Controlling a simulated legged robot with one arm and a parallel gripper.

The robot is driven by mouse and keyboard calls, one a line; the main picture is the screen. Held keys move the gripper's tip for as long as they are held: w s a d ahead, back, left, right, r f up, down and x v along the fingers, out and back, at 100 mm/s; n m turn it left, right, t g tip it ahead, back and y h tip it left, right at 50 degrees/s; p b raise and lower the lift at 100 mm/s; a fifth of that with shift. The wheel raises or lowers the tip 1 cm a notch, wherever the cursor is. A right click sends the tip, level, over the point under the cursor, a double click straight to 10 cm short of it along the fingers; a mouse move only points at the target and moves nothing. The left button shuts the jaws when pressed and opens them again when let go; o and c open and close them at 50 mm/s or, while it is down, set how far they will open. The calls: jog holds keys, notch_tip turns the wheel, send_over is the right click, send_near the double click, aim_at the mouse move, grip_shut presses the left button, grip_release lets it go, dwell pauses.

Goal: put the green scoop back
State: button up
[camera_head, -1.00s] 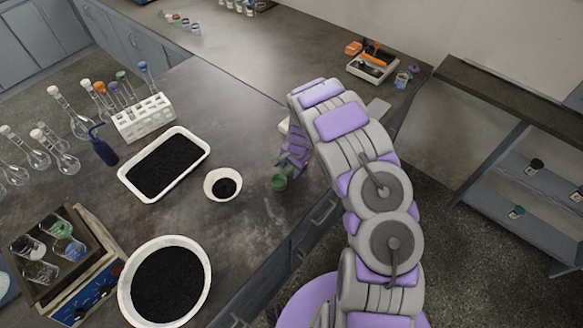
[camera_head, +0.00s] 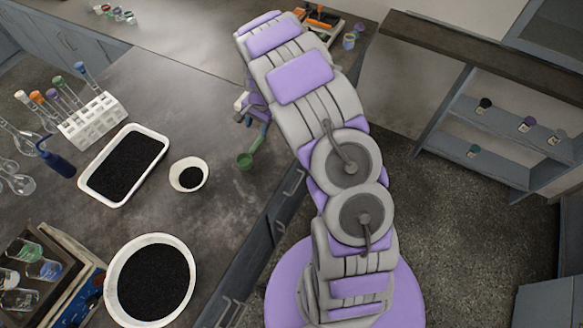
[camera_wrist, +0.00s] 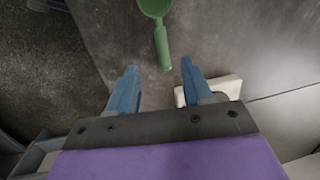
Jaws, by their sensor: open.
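The green scoop (camera_head: 244,160) lies on the dark grey bench near its front edge, to the right of the small white bowl. In the wrist view the scoop (camera_wrist: 161,40) has its cup at the top edge, partly cut off, and its handle pointing back toward my gripper. My gripper (camera_wrist: 159,68) is open and empty, with two blue fingers. The handle's end shows between the fingertips, and no finger touches it. In the head view my gripper (camera_head: 254,112) is partly hidden by my arm.
The small white bowl (camera_head: 203,164), a white tray (camera_head: 86,176) and a large white basin (camera_head: 111,290) hold black grains. A pale flat block (camera_wrist: 224,86) lies beside the right finger. A tube rack (camera_head: 92,122) stands at the left. The bench between bowl and scoop is clear.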

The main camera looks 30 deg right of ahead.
jog(key=s+a+r+n+g, duration=0.15)
jog(key=s+r+n, duration=0.35)
jog(key=s+r, duration=1.45)
jog(key=s+a+r+n+h, duration=0.1)
jog(key=s+r+n, duration=0.1)
jog(key=s, duration=0.9)
jog(key=s+r+n+g, duration=0.1)
jog(key=s+r+n, duration=0.2)
jog(key=s, duration=0.8)
jog(key=shift+s+a+r+n+h, duration=0.15)
jog(key=shift+a+r+n+h, duration=0.15)
jog(key=shift+a+h, duration=0.1)
jog(key=shift+f, duration=0.1)
notch_tip(320, 180, down, 3)
jog(key=b, duration=0.3)
jog(key=shift+f, duration=0.1)
